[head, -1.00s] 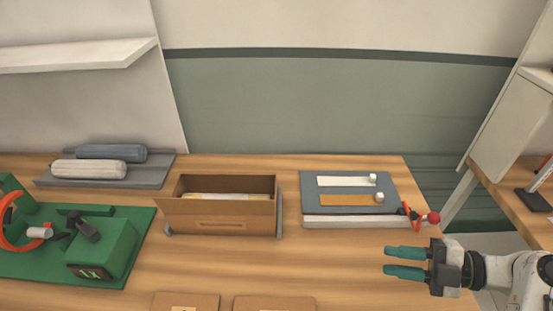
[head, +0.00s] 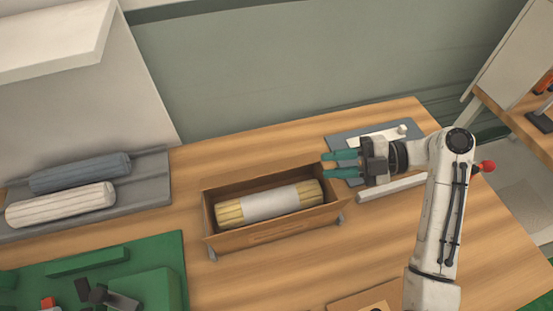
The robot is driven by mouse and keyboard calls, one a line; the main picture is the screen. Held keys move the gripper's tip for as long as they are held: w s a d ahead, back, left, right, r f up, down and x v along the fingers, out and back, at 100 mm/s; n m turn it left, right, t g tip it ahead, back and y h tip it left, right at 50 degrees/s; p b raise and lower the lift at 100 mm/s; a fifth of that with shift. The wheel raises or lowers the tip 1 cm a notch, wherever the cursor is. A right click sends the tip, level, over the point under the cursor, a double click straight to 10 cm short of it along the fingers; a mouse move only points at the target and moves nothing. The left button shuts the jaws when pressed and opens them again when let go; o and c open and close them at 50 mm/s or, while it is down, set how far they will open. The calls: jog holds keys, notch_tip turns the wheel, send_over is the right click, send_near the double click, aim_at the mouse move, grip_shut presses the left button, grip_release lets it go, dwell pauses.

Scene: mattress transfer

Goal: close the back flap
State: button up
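A brown cardboard box (head: 275,237) stands open on the table in the head view. A cream rolled mattress with a pale wrap (head: 268,204) lies lengthwise in it. The box's back side (head: 250,183) stands up behind the roll. I cannot tell its flap from its wall there. My gripper (head: 324,163) has two teal fingers, which are apart with nothing between them. The fingers point left, at the back right corner of the box. I cannot tell whether they touch it.
A grey tray (head: 150,196) with a grey roll (head: 80,172) and a white roll (head: 62,205) lies at left. A green fixture (head: 120,258) is at front left. A grey board (head: 338,142) is partly behind my gripper.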

jog(key=p, duration=0.3)
send_near(263, 169)
jog(key=shift+s+a+r, duration=0.2)
jog(key=shift+s+a, duration=0.2)
jog(key=shift+a, duration=0.2)
jog(key=shift+s+a+r, duration=0.2)
jog(key=shift+s+a, duration=0.2)
jog(key=shift+a, duration=0.2)
jog(key=shift+a+f, duration=0.3)
jog(key=shift+a, duration=0.3)
grip_shut()
